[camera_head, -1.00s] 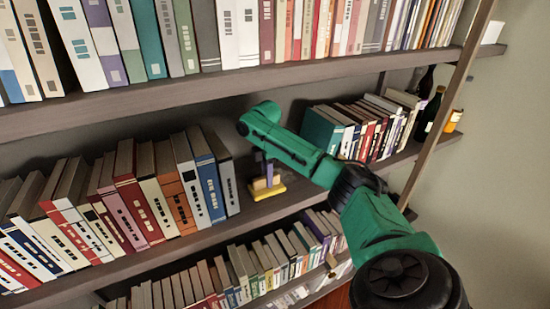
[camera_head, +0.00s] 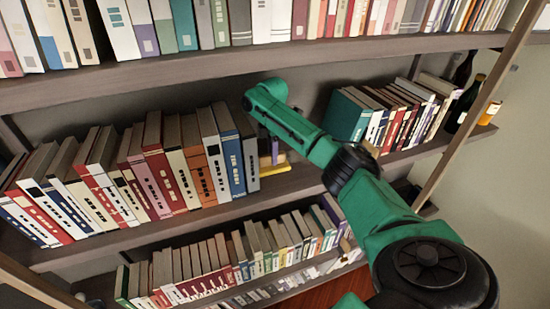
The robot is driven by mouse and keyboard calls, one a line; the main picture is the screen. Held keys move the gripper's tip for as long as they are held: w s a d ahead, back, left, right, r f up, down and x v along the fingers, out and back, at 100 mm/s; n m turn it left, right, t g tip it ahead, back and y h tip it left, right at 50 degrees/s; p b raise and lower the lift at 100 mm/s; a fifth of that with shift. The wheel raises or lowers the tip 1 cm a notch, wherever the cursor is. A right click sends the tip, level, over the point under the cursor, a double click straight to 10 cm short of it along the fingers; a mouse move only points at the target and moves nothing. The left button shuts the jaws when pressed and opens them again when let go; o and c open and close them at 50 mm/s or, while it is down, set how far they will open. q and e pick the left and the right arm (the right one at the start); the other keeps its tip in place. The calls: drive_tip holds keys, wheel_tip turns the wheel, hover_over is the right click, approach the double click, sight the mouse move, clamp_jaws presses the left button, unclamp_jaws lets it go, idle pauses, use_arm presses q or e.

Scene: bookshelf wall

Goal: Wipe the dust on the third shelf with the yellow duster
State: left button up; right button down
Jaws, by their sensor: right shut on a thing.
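The yellow duster (camera_head: 275,160) is on the middle visible shelf (camera_head: 300,182), right beside the end of the left row of books. It is small in view and partly hidden by the nearest grey book. My right arm reaches in from the lower right, and my right gripper (camera_head: 270,146) points down, shut on the duster's upper part. The duster's underside appears at the shelf surface, but I cannot tell how firmly it touches. No dust can be made out on the shelf. My left gripper is not in view.
A leaning row of books (camera_head: 150,175) fills the shelf's left side. A second row, starting with a green book (camera_head: 346,117), stands to the right, with dark bottles (camera_head: 464,103) beyond it. Bare shelf lies between the rows. Full book rows are above and below.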

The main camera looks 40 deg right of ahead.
drive_tip(key=shift+s+d, duration=0.75)
drive_tip(key=shift+d, duration=1.35)
drive_tip(key=shift+s+d, duration=0.75)
drive_tip(key=shift+d, duration=1.4)
drive_tip(key=shift+s+d, duration=0.75)
drive_tip(key=shift+d, duration=1.35)
drive_tip(key=shift+r, duration=0.15)
drive_tip(key=shift+r, duration=0.1)
drive_tip(key=r, duration=0.5)
drive_tip(key=shift+d+r, duration=0.2)
drive_tip(key=shift+r, duration=0.1)
drive_tip(key=shift+r, duration=0.1)
